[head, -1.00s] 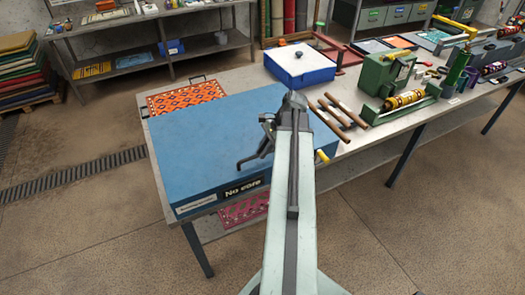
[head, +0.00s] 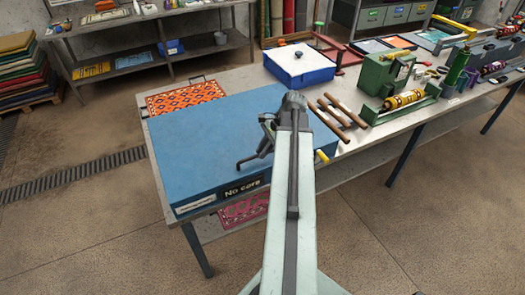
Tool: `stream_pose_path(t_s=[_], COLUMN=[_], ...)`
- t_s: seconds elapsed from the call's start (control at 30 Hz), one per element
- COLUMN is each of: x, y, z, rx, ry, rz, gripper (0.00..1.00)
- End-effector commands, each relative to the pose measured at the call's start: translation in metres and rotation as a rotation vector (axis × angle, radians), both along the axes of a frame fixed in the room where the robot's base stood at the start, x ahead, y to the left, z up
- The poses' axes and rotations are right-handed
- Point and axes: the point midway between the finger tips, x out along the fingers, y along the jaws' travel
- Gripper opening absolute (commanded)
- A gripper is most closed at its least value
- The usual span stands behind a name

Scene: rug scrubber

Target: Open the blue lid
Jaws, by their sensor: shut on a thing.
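The blue lid (head: 205,140) is a wide, flat cover on the near left end of the workbench. It looks closed, with a dark "No care" label (head: 243,188) on its front edge. A yellow handle end (head: 321,157) shows at the front edge, just right of my arm. My gripper (head: 252,158) is low over the front part of the lid, its dark jaw pointing left. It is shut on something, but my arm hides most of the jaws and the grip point. What it holds looks to be part of the lid.
An orange patterned rug (head: 186,96) lies behind the lid. A blue-and-white box (head: 299,65) stands farther back. Brown rods (head: 343,112) and a green machine (head: 385,73) are to the right. Open floor (head: 90,220) lies to the left.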

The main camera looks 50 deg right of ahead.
Motion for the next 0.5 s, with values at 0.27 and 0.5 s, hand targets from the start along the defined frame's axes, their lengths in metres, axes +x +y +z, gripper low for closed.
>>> stream_pose_path(t_s=[0.27,0.5], x=[0.003,0.014], y=[-0.001,-0.006], z=[0.018,0.073], rx=[0.0,-0.001], ry=[0.0,-0.003], rz=[0.0,0.002], gripper=[0.0,0.0])
